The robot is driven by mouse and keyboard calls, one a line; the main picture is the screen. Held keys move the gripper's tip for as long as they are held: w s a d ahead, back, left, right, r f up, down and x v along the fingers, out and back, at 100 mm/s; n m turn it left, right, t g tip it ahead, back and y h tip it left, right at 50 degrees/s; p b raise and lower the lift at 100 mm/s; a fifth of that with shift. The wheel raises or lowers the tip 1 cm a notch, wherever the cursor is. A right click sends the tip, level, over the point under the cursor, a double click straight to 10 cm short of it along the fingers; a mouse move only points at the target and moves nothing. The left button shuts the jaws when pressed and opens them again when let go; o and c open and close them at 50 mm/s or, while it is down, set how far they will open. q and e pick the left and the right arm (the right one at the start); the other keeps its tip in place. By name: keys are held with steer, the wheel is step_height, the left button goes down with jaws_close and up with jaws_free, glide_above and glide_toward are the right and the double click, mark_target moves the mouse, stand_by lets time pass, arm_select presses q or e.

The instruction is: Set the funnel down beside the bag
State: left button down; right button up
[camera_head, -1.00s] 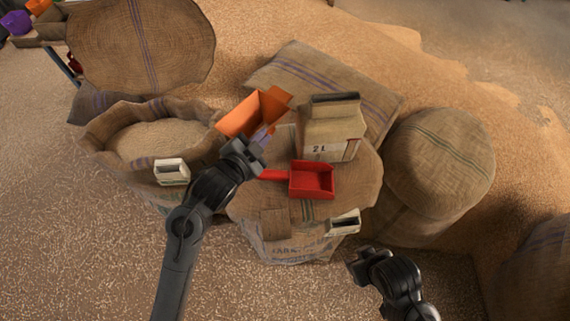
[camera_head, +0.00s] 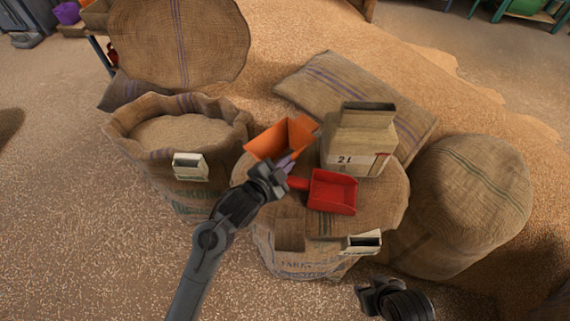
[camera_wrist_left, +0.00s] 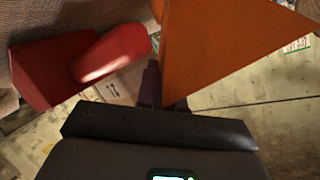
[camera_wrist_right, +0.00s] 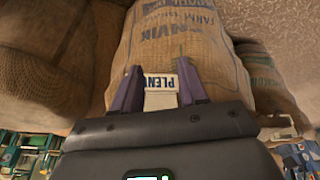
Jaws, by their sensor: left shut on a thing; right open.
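My right gripper (camera_head: 374,290) is open and empty at the lower right. In the right wrist view its fingers (camera_wrist_right: 160,88) point at a printed sack, with a label between them in the picture.
A red scoop (camera_head: 333,192) lies on the closed round sack (camera_head: 385,205), right of my left gripper. An open grain sack (camera_head: 235,125) stands left, a closed sack (camera_head: 475,200) right. A flat sack (camera_head: 315,80) lies behind.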

arm_select(q)
steer(key=shift+w, duration=0.1)
steer(key=shift+f, duration=0.1)
steer(key=c, duration=1.3)
jaws_free()
